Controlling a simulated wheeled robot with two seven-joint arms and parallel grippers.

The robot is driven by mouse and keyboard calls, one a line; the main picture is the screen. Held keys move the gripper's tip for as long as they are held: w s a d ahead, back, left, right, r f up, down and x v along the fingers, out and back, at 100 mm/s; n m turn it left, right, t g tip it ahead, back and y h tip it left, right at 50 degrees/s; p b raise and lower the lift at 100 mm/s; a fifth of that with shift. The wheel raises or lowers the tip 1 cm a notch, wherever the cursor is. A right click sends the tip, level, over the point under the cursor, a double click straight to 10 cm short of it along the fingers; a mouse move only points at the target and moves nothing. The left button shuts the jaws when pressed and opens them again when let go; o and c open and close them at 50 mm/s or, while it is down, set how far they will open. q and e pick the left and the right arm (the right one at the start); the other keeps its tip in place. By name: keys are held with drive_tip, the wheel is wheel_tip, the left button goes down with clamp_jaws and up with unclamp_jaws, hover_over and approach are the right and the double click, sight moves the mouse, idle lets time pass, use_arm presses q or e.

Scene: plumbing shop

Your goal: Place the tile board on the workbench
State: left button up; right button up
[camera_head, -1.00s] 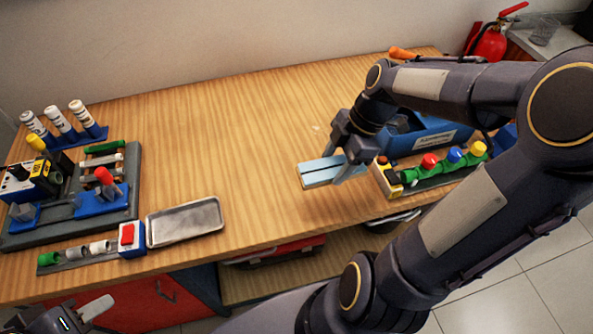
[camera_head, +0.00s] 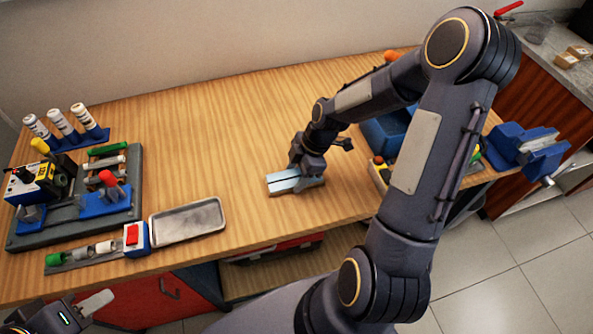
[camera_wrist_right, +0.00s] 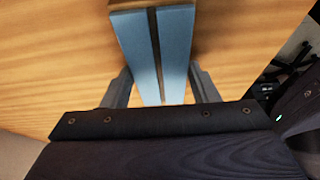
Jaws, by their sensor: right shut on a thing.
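The tile board (camera_head: 282,181) is a light blue slab with a dark groove along its length. My right gripper (camera_head: 311,171) is shut on it, over the middle of the workbench (camera_head: 235,120). In the right wrist view the tile board (camera_wrist_right: 174,50) lies between the two fingers of the right gripper (camera_wrist_right: 163,90). It looks flat and very close to the wooden top; I cannot tell whether it touches. My left gripper (camera_head: 80,308) is at the lower left corner, in front of the bench, partly cut off, its opening unclear.
A metal tray (camera_head: 187,221) and a red-button box (camera_head: 136,238) lie left of the board. A grey tool stand (camera_head: 75,220) fills the left end. A blue bin (camera_head: 384,133) is partly behind my right arm. A blue vise (camera_head: 530,150) is at far right. Wood behind the board is clear.

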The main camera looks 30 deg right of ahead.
drive_tip(key=o, duration=1.1)
drive_tip(key=v, duration=1.2)
drive_tip(key=s+a+r+m+t, duration=0.2)
drive_tip(key=s+a+r+m, duration=0.1)
drive_tip(key=s+m, duration=0.5)
drive_tip(key=s+a+r+m+t, duration=0.2)
drive_tip(key=s+a+m, duration=0.3)
drive_tip(key=s+m, duration=0.3)
drive_tip(key=shift+a+r+m+t+h+b, duration=0.35)
drive_tip(key=shift+r+m+b, duration=0.1)
drive_tip(key=shift+r+m, duration=0.25)
